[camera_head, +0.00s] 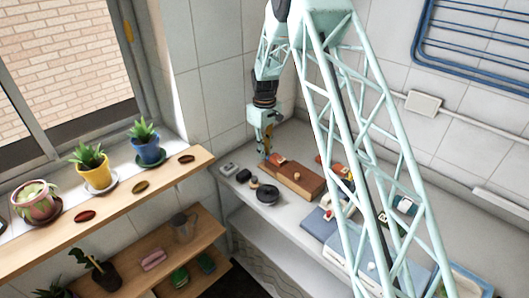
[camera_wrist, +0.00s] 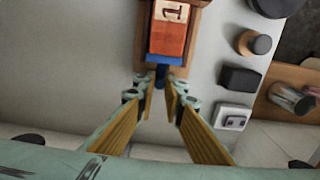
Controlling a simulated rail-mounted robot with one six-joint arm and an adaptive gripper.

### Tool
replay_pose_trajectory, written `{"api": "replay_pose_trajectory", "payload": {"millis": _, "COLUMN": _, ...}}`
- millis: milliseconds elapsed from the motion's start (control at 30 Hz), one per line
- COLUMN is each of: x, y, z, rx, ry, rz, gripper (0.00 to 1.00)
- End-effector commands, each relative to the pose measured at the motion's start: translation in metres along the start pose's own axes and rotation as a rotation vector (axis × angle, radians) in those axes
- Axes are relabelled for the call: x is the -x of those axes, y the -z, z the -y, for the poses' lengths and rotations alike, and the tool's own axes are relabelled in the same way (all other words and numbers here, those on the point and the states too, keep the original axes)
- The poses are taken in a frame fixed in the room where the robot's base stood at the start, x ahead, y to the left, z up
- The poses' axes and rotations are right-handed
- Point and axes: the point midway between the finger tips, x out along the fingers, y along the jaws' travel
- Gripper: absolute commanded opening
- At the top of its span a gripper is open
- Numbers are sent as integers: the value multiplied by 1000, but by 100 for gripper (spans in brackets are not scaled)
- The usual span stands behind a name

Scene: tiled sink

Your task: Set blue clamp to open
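In the wrist view a blue clamp part (camera_wrist: 165,60) shows at the near end of a wooden block, under a red-orange block (camera_wrist: 168,38) with a white top marking. A narrow blue piece sticks out from it toward my gripper (camera_wrist: 161,90). My gripper is open, with its two yellow-padded fingers on either side of that piece's line. I cannot tell whether the fingertips touch it. In the head view my gripper (camera_head: 266,152) is at the left end of the brown wooden block (camera_head: 298,180), beside the red-orange block (camera_head: 277,159). The clamp's blue part is hidden there.
A round black object (camera_head: 267,194) and small dark blocks stand left of the wooden block on the counter. More mounted devices (camera_head: 341,170) lie to its right, partly behind my arm. Tiled walls rise close behind. A wooden shelf with potted plants (camera_head: 95,168) is at left.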

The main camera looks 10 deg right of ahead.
Motion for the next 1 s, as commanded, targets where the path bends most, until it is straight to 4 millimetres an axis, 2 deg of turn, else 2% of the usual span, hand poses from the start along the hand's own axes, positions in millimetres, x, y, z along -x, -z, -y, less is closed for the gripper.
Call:
{"api": "replay_pose_trajectory", "payload": {"millis": 233, "x": 0, "y": 3, "z": 0, "rx": 0, "ry": 0, "rz": -1, "gripper": 0}}
{"api": "replay_pose_trajectory", "payload": {"millis": 600, "x": 0, "y": 30, "z": 0, "rx": 1, "ry": -1, "rz": -2, "gripper": 0}}
{"api": "replay_pose_trajectory", "payload": {"millis": 867, "x": 1, "y": 31, "z": 0, "rx": 0, "ry": -2, "rz": -4, "gripper": 0}}
{"api": "replay_pose_trajectory", "payload": {"millis": 900, "x": 1, "y": 31, "z": 0, "rx": 0, "ry": -2, "rz": -4, "gripper": 13}}
{"api": "replay_pose_trajectory", "payload": {"millis": 1000, "x": 1, "y": 31, "z": 0, "rx": 0, "ry": -1, "rz": -3, "gripper": 22}}
